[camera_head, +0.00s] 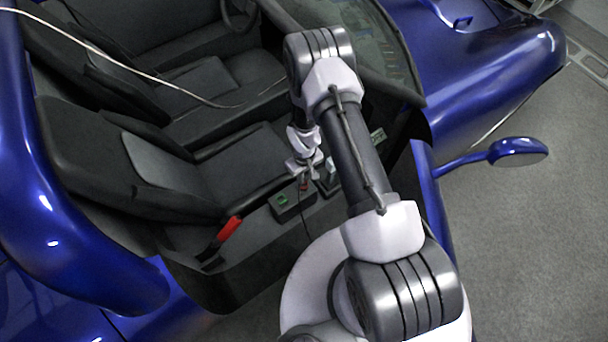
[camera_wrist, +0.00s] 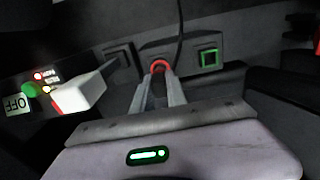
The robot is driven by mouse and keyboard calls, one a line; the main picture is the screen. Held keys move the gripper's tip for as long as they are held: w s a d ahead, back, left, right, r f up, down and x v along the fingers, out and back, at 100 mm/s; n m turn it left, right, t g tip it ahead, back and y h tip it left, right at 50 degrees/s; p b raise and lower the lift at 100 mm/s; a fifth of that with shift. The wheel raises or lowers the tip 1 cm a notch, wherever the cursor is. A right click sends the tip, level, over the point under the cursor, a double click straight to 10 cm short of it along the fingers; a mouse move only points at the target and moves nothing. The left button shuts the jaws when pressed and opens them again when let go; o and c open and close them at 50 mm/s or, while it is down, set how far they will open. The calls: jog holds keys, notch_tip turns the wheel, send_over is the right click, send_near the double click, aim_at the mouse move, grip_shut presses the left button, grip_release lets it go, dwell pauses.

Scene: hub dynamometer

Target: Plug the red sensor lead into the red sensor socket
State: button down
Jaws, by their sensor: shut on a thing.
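My gripper (camera_wrist: 161,82) is shut on the red sensor lead (camera_wrist: 160,66), whose red end shows as a ring between the fingertips. A dark cable rises behind it. The lead's end is in front of a grey panel (camera_wrist: 151,50), and I cannot tell whether it touches or sits in it. No separate red socket can be made out; it may be hidden behind the lead and fingers. In the head view, my gripper (camera_head: 304,171) is low over the car's sill area, with a small red part (camera_head: 304,184) just below it.
A green-framed square socket (camera_wrist: 210,58) is right of the lead, and a dark square one (camera_wrist: 118,58) left. Further left are a white block with a red edge (camera_wrist: 80,92), indicator lights and an OFF label (camera_wrist: 17,104). A red handle (camera_head: 231,229) stands by the seat.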

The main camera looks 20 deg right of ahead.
jog(key=shift+f+b, duration=0.7)
jog(key=shift+f, duration=0.15)
jog(key=shift+f+b, duration=0.5)
jog(key=shift+b, duration=0.1)
jog(key=c, duration=1.3)
grip_release()
jog(key=shift+o, duration=0.2)
notch_tip(320, 180, up, 17)
jog(key=p, duration=0.6)
jog(key=shift+r+p, duration=0.2)
jog(key=shift+p, duration=0.2)
